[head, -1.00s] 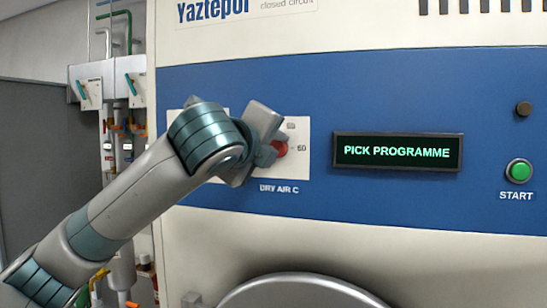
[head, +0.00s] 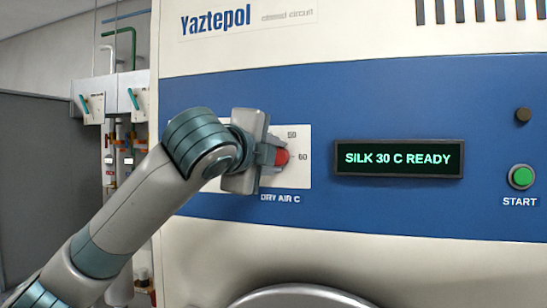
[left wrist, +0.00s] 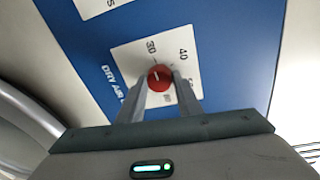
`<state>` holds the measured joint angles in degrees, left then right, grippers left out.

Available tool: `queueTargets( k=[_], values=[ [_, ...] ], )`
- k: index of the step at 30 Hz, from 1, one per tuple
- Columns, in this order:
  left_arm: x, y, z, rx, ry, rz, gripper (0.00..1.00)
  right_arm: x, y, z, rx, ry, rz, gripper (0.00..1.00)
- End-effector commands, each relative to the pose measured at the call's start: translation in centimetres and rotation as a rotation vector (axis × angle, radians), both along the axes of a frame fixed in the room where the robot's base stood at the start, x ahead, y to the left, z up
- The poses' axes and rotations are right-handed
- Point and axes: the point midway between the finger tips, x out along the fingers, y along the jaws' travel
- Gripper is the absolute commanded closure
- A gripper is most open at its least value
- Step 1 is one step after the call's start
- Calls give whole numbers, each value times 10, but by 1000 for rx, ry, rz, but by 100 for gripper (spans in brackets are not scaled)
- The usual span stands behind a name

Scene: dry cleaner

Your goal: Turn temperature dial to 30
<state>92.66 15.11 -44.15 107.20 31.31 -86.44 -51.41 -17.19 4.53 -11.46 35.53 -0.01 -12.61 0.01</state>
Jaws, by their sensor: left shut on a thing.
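The red temperature dial (head: 283,157) sits on a white plate marked DRY AIR C on the machine's blue panel. My left gripper (head: 273,155) is shut on it. In the left wrist view the dial (left wrist: 159,77) is between my two fingertips, with the 30 and 40 marks showing beyond it. A short pale line shows on the dial's face; I cannot tell exactly which mark it points at. The display (head: 398,159) reads SILK 30 C READY. In the head view my gripper hides the left part of the plate. My right gripper is not in view.
A round metal door (head: 300,298) is below. Pipes and valve boxes (head: 91,97) stand at the left. The space before the panel's right side is clear.

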Motion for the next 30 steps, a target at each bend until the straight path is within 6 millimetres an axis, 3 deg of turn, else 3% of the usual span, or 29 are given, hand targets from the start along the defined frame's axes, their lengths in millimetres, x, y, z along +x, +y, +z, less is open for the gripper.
queueTargets(
  k=[2,3,5,17,27,29,30],
  values=[
    [0,1,0,-1,1,1,91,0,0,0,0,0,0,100],
    [0,1,0,-1,1,1,64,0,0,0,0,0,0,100],
    [0,0,0,-1,1,1,50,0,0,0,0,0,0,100],
    [-2,1,0,1,0,0,50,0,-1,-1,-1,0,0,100],
    [-32,13,2,0,-3,0,50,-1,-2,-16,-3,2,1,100],
    [-39,16,3,0,-3,-1,50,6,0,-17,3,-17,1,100],
    [-44,17,3,0,-2,0,50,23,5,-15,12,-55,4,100]
  ],
)
